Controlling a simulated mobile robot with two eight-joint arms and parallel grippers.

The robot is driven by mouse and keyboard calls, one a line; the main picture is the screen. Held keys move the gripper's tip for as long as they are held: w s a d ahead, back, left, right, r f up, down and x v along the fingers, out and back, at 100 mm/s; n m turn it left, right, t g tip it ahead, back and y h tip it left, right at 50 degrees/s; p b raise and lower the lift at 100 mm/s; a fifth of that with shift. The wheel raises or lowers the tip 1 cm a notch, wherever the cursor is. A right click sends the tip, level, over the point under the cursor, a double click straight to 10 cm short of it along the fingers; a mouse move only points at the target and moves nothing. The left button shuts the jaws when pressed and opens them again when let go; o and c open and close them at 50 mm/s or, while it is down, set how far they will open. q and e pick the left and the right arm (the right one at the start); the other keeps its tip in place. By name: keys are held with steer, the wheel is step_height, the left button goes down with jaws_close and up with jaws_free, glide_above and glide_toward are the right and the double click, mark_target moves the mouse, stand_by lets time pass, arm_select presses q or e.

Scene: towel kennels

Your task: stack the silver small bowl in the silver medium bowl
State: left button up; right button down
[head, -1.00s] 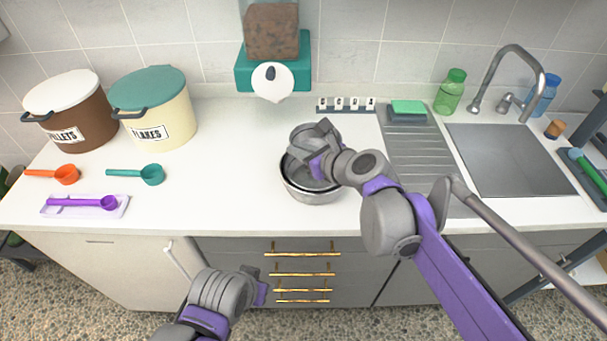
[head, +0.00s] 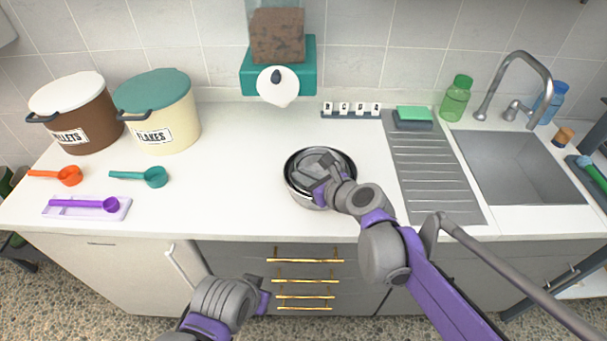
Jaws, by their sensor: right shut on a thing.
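The silver medium bowl (head: 299,193) stands upright on the white counter, left of the drainboard. The silver small bowl (head: 316,159) is inside it, lower than the medium bowl's rim. My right gripper (head: 313,172) reaches into the medium bowl from the right and is shut on the small bowl. The gripper and wrist hide the near right part of both bowls, so I cannot tell whether the small bowl touches the bottom. My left gripper (head: 260,290) is low in front of the drawers, away from the bowls; its jaw opening is unclear.
A teal dispenser (head: 253,80) hangs on the wall behind the bowls. Two lidded canisters, a brown one (head: 88,125) and a cream one (head: 172,118), stand at left behind several scoops. The drainboard (head: 436,175) and sink (head: 520,165) are at right.

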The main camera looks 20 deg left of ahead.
steer(key=shift+f, duration=0.35)
steer(key=c, duration=1)
jaws_free()
steer(key=shift+r, duration=0.1)
steer(key=shift+r, duration=0.25)
steer(key=shift+r+p, duration=0.5)
steer(key=shift+r, duration=0.05)
steer(key=v, duration=1.1)
steer(key=shift+s+d, duration=0.25)
steer(key=shift+d, duration=0.15)
